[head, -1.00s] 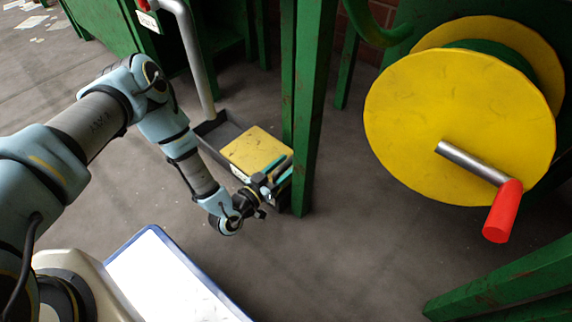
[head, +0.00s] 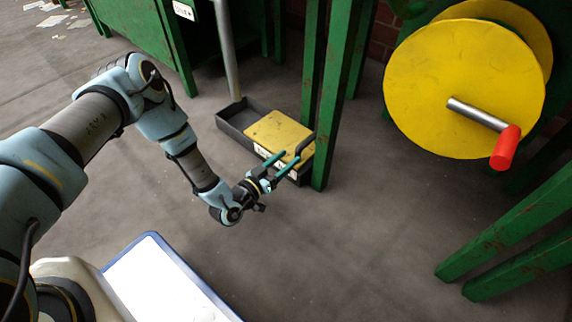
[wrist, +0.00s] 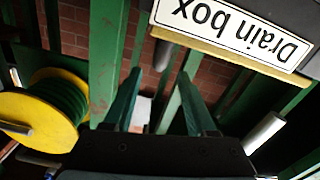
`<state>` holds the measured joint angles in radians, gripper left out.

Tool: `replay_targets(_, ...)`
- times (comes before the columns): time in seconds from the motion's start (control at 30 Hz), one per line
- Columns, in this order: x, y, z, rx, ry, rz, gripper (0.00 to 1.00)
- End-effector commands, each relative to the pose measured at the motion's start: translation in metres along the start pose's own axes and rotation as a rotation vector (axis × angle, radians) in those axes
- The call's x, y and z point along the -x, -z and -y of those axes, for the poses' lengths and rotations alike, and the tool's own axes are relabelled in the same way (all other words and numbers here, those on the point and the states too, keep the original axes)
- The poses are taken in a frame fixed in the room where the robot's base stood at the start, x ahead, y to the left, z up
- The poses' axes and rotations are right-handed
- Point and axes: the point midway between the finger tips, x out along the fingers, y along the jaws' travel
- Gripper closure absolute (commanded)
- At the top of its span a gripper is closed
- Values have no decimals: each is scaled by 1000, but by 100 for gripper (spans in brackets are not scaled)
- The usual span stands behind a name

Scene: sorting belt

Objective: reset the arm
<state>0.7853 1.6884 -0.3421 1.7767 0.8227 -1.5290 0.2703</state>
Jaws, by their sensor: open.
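My gripper (head: 280,160) is at the end of my arm, low over the floor. Its two green fingers are apart with nothing between them. In the wrist view the open fingers (wrist: 155,103) point toward green posts and a brick wall. The fingertips are close to the front of a dark tray (head: 232,122) with a yellow lid or plate (head: 280,132). I cannot tell from the head view whether they touch it. A "Drain box" label (wrist: 235,28) shows upside down in the wrist view.
Green posts (head: 338,100) stand just right of the tray. A yellow reel (head: 455,90) with a red-handled crank (head: 506,148) is at the right. Green legs (head: 520,240) stand at the lower right. A grey pipe (head: 228,50) rises behind the tray. The middle floor is clear.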

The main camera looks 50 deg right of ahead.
Motion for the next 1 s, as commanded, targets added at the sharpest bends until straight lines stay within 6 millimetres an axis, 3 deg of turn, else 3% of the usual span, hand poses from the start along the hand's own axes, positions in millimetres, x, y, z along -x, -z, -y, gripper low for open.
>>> replay_targets(0.73, -3, 4, 5, -4, 3, 5, 43)
replay_targets(0.87, -4, 26, 30, -30, 30, 65, 43)
replay_targets(1.0, 7, 71, 88, -69, 111, 213, 43)
